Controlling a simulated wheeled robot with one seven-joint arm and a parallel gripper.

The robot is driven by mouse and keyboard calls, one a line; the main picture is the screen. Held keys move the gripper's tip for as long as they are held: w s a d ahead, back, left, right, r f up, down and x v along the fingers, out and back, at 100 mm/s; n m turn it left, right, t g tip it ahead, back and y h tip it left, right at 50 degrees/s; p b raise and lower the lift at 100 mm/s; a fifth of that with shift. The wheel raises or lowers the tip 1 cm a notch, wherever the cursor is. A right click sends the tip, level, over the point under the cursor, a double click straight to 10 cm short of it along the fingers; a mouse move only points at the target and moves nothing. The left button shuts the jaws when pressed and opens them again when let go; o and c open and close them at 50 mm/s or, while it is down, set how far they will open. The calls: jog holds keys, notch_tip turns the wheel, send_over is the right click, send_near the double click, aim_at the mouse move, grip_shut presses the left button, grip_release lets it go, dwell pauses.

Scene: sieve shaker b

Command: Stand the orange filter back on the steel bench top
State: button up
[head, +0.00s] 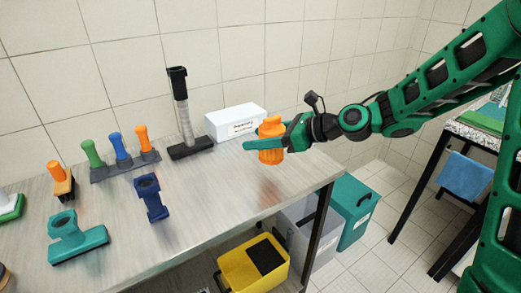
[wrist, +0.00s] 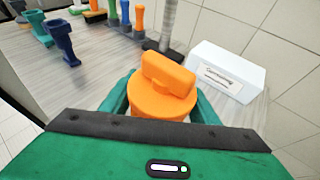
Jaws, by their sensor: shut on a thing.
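The orange filter (head: 270,152) is a ribbed orange cylinder with a raised grip on its lid. It appears upright at the right end of the steel bench top (head: 215,205). My gripper (head: 268,144) is shut on it, with green fingers on its sides. In the wrist view the orange filter (wrist: 162,90) sits between the fingers, and its lower part is hidden. I cannot tell whether its base touches the bench top or is slightly above it.
A white labelled box (head: 236,122) stands just behind the filter. A dark T-shaped tool (head: 184,115), a rack of coloured handles (head: 122,160) and a blue piece (head: 150,198) stand further left. Bins, one of them yellow (head: 252,265), stand below the bench's right edge.

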jog(key=shift+w+f, duration=0.45)
jog(key=shift+f, duration=0.5)
jog(key=shift+w+f, duration=0.5)
jog(key=shift+f, duration=0.45)
jog(key=shift+w+f, duration=0.45)
jog(key=shift+f, duration=0.5)
jog(key=o, duration=1.6)
jog(key=shift+f, duration=0.1)
jog(key=v, duration=1.2)
jog(key=shift+s, duration=0.1)
